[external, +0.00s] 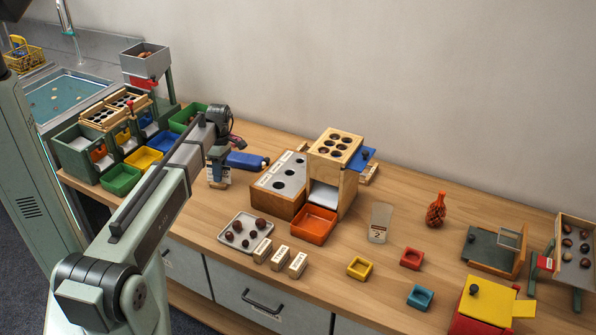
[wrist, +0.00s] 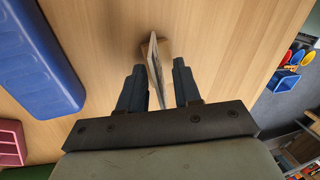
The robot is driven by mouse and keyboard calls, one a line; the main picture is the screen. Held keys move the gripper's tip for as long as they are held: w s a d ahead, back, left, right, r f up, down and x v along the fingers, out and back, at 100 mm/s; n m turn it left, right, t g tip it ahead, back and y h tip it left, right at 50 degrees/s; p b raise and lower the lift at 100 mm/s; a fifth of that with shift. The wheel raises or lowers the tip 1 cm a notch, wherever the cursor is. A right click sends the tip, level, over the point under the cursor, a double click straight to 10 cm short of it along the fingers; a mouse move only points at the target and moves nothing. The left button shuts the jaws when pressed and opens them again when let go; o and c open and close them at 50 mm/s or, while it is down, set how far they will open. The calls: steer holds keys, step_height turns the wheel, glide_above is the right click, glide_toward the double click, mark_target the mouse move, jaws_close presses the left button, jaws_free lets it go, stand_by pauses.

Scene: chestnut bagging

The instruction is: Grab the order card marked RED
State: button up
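My gripper (external: 217,158) is low over the left part of the wooden table in the external view. A pale card (external: 219,177) with small dark print stands upright in a small wooden holder directly under it; I cannot read the print. In the wrist view, the card (wrist: 156,72) shows nearly edge-on between the two fingers of my gripper (wrist: 159,84). The fingers are apart, with a gap on each side of the card, so it does not look clamped. The holder is mostly hidden behind the card.
A blue object (external: 247,160) lies just right of my gripper; it also shows in the wrist view (wrist: 42,52). The perforated wooden box (external: 277,205) stands farther right. Coloured bins, including a yellow bin (external: 142,160), are on the left. A chestnut tray (external: 245,247) lies toward the front.

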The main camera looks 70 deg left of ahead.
jaws_close()
steer(key=shift+r, duration=0.1)
stand_by(0.5)
